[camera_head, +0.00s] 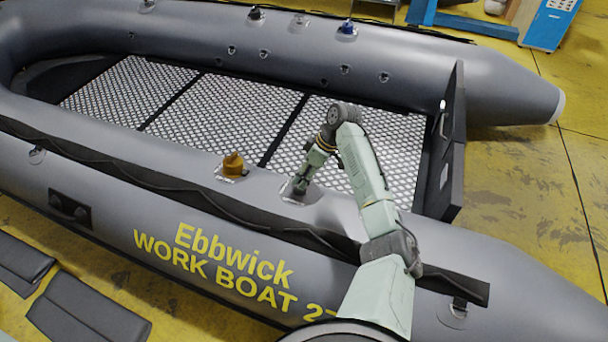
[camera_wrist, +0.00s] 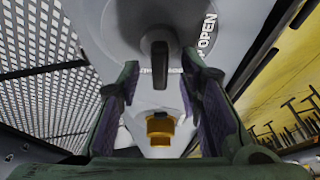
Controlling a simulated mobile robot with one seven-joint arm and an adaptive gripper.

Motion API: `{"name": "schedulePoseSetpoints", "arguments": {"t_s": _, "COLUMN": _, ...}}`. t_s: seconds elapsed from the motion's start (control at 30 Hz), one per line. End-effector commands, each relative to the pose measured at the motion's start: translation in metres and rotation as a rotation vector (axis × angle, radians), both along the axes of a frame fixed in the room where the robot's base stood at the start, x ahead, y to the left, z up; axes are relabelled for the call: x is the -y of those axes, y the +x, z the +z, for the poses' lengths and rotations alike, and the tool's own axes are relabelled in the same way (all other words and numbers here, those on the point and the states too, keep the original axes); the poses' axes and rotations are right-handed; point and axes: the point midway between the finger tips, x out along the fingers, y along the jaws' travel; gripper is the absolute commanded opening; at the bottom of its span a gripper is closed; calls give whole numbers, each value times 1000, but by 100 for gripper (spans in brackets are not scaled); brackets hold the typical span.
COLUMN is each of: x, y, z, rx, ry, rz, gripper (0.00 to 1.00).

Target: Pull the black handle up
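A black handle (camera_wrist: 160,62) stands out from a round grey base on the boat, beside white lettering that reads "OPEN". My gripper (camera_wrist: 161,72) is open in the wrist view, one finger on each side of the handle, with a visible gap on both sides. How deep the handle sits between the fingers I cannot tell. In the head view my gripper (camera_head: 301,184) points down at a grey patch on the near tube of the boat (camera_head: 400,240). The handle is hidden there behind my gripper.
An orange-yellow knob (camera_head: 233,165) stands on the same tube, left of my gripper; it also shows in the wrist view (camera_wrist: 160,128). The boat's perforated floor (camera_head: 215,105) lies behind. A black transom board (camera_head: 452,150) rises at right. Dark pads (camera_head: 88,310) lie at lower left.

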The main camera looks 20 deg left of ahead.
Motion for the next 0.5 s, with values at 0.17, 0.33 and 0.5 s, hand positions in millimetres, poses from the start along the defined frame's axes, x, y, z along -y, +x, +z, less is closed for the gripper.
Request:
{"name": "schedulePoseSetpoints", "arguments": {"t_s": 0.17, "x": 0, "y": 0, "z": 0, "rx": 0, "ry": 0, "rz": 0, "gripper": 29}}
{"name": "schedulePoseSetpoints", "arguments": {"t_s": 0.33, "x": 0, "y": 0, "z": 0, "rx": 0, "ry": 0, "rz": 0, "gripper": 17}}
{"name": "schedulePoseSetpoints", "arguments": {"t_s": 0.5, "x": 0, "y": 0, "z": 0, "rx": 0, "ry": 0, "rz": 0, "gripper": 6}}
